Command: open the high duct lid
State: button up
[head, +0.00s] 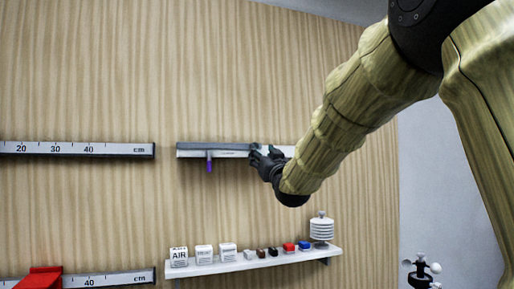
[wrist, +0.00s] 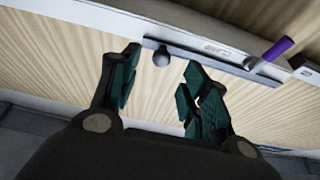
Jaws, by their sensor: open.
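The high duct (head: 222,147) is a long grey-white bar fixed level on the wooden wall, and its right part is behind my gripper (head: 263,156). In the wrist view, the duct (wrist: 120,18) crosses the top of the picture. A grey strip, apparently the lid (wrist: 205,58), runs along its lower edge. A round grey knob (wrist: 161,56) shows at the strip's left part, between my fingertips in the picture. I cannot tell whether they touch it. A purple-tipped piece (head: 209,163) hangs at the duct's left part; it also shows in the wrist view (wrist: 278,50). My gripper is open.
A white shelf (head: 255,262) below holds several small boxes and blocks and a white ribbed sensor (head: 321,228). Ruler-marked bars (head: 75,149) are on the wall at left, with a red object (head: 40,278) low down. An anemometer-like device (head: 422,271) stands at lower right.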

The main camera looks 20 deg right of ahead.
jog(key=shift+p+x, duration=0.9)
jog(key=shift+x, duration=1.85)
jog(key=shift+c, duration=0.5)
grip_shut()
jog(key=shift+a, duration=0.1)
